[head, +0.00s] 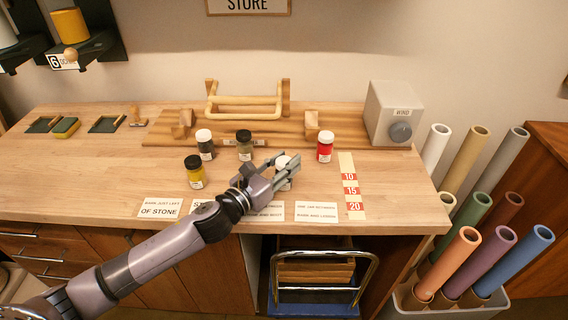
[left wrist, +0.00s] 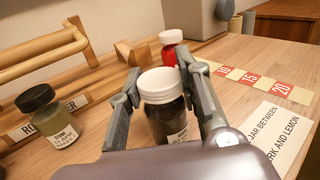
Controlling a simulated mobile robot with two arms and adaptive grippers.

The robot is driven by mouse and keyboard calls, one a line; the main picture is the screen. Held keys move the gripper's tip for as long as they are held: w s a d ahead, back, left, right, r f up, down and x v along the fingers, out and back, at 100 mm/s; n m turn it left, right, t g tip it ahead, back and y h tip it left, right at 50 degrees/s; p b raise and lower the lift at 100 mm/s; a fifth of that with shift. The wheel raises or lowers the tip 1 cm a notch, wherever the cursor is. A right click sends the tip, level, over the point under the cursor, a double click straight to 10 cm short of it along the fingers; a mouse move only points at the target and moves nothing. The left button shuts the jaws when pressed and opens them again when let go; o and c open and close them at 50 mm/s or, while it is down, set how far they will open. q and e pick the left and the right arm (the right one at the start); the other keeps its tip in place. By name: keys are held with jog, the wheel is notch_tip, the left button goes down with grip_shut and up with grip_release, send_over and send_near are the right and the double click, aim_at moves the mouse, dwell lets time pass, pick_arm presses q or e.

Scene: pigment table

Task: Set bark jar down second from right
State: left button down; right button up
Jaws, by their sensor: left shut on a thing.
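My left gripper (head: 284,166) is shut on a dark brown jar with a white lid, taken here as the bark jar (left wrist: 165,120); its label is only partly in view. In the head view its white lid (head: 284,161) shows between the fingers, over the front right of the table. Its base is hidden, so I cannot tell whether it touches the wood. A red jar (head: 325,152) stands to its right and farther back. To its left stand an olive jar with a black lid (head: 244,151), a dark grey jar (head: 206,152) and a yellow jar (head: 195,178). My right gripper is out of view.
A wooden rack (head: 247,105) and a grey dial box (head: 393,112) stand at the back. Printed cards (head: 160,208) line the front edge. A numbered strip (head: 350,188) lies right of the red jar. Rolled tubes (head: 450,260) stand beyond the table's right end.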

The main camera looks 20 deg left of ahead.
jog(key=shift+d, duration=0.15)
pick_arm(q)
jog(key=c, duration=1.6)
grip_release()
jog(key=o, duration=0.4)
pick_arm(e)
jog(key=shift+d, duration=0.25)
pick_arm(q)
jog(key=shift+o, duration=0.2)
jog(key=shift+r, duration=0.1)
jog(key=b+v, duration=0.2)
jog(key=v, duration=0.8)
jog(key=shift+s+b, duration=0.1)
jog(key=shift+b, duration=0.25)
jog(key=shift+v, duration=0.9)
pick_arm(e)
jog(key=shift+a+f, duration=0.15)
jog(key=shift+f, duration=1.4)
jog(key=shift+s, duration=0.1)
